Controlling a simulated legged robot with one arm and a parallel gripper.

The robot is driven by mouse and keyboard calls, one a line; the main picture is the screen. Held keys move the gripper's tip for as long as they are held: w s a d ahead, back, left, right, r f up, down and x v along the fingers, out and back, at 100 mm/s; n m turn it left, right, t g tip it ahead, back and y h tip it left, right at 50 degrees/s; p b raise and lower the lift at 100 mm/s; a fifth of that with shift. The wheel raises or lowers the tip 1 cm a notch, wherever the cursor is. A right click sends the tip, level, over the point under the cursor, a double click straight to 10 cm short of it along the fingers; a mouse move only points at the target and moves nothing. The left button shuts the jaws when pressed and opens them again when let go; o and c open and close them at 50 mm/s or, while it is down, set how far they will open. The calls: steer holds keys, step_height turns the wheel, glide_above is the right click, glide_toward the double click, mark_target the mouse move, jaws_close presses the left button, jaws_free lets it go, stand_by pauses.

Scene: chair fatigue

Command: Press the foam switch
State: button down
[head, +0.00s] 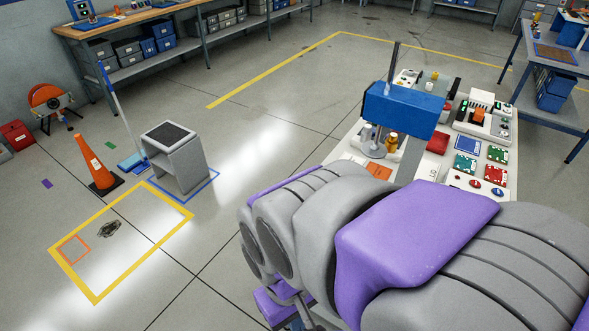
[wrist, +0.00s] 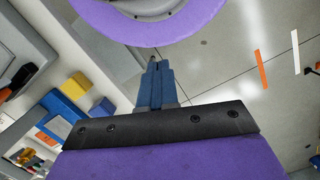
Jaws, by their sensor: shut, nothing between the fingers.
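I cannot tell for sure which thing is the foam switch. In the head view my purple and grey arm hides the bench's near side, and I cannot make out the fingertips.
A blue block-shaped head (head: 400,108) stands above the bench. Green and red boards (head: 495,154) lie there. A grey stool (head: 175,158), an orange cone (head: 97,163) and a blue-handled broom (head: 122,110) stand left. Workbenches line the back. The floor between is mostly clear.

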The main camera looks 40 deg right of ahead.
steer(key=shift+a, duration=0.1)
steer(key=w+d+r+m+t+p, duration=0.1)
steer(key=w+d+m, duration=0.15)
steer(key=w, duration=0.55)
steer(key=w+d+r+m+y+p, duration=0.1)
steer(key=w+d+m+p, duration=0.1)
steer(key=w+d, duration=0.35)
steer(key=w+d+r+m+t+p, duration=0.1)
steer(key=w+d+r+m, duration=0.1)
steer(key=w, duration=0.7)
steer(key=w+d+f+m+p, duration=0.1)
steer(key=w+d+f+m, duration=0.2)
steer(key=d, duration=0.8)
steer(key=w+d+f+m+t+p, duration=0.1)
steer(key=w+d+f+m, duration=0.2)
steer(key=w+d, duration=0.3)
steer(key=d+m, duration=0.1)
steer(key=d, duration=0.3)
steer(key=shift+d+f+p, duration=0.15)
steer(key=shift+d+p, duration=0.2)
steer(key=shift+d, duration=0.05)
steer(key=shift+a, duration=0.1)
